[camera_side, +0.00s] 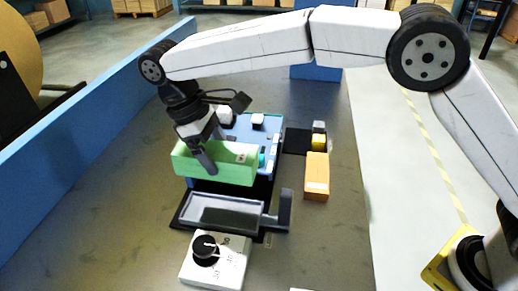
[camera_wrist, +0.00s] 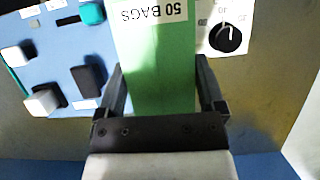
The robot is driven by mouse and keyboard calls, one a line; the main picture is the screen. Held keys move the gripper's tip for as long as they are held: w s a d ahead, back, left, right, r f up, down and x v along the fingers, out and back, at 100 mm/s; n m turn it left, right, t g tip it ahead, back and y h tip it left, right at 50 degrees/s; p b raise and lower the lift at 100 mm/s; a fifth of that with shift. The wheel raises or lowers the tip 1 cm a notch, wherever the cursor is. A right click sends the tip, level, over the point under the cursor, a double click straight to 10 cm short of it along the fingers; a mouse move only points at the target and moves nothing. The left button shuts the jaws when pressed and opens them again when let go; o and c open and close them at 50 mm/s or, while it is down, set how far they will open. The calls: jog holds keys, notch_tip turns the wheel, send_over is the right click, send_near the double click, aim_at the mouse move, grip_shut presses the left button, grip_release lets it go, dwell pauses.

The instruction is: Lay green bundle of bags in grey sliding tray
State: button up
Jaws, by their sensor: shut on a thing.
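The green bundle of bags (camera_side: 232,165) is a long green block in the side view. My gripper (camera_side: 207,160) is shut on it, with a finger across its near face. In the wrist view the green bundle (camera_wrist: 155,60) lies between the two dark fingers (camera_wrist: 160,95) and carries a white "50 BAGS" label. The grey sliding tray (camera_side: 222,212) is a shallow rimmed tray in front of the bundle, with an upright dark handle at its right end. The tray looks empty, and the bundle appears above and behind it. The exact gap cannot be told.
A blue control panel (camera_side: 255,135) with several buttons stands behind the bundle. A white box with a black dial (camera_side: 206,249) sits in front of the tray. An orange-brown box (camera_side: 317,177) and a yellow block (camera_side: 319,143) are to the right. A blue wall (camera_side: 90,105) runs along the left.

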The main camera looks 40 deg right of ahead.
aim_at(201, 169)
jog(key=shift+a+f, duration=0.2)
jog(key=shift+f, duration=0.1)
jog(key=shift+w+f, duration=0.1)
jog(key=shift+f, duration=2.75)
jog(key=shift+f, duration=0.1)
jog(key=shift+f, duration=2.6)
jog(key=shift+f, duration=0.15)
jog(key=o, duration=1.3)
jog(key=shift+v, duration=3.85)
